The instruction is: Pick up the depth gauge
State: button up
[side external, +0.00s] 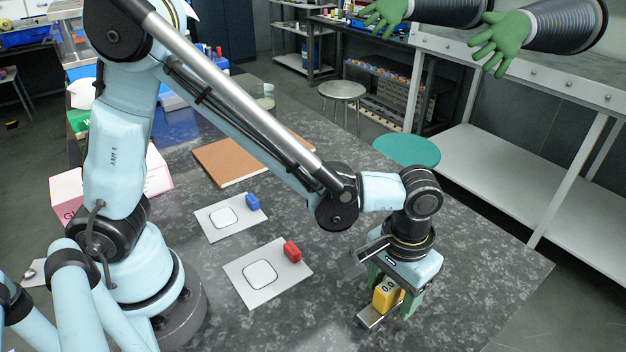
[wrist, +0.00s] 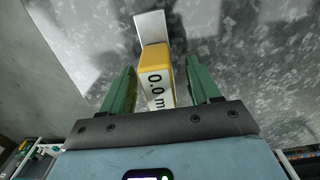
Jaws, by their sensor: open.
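The depth gauge (side external: 386,296) is a yellow block with a white display reading "0.0" and a grey metal foot at its base. It stands on the dark speckled table near the front right. My gripper (side external: 393,300) is pointed down over it, with green fingers on both sides of the yellow body. In the wrist view the gauge (wrist: 156,78) lies between the two open fingers of my gripper (wrist: 160,90). A gap shows beside the right finger; the left finger is very close to the body, and I cannot tell whether it touches.
White cards with outlined squares lie left of the gripper, one with a red block (side external: 292,251), one with a blue block (side external: 252,202). A brown notebook (side external: 232,162) lies behind them. The table's right edge is near; the table between the cards and gripper is clear.

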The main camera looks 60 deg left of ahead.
grip_shut()
jog(key=shift+r, duration=0.15)
dwell(0.4)
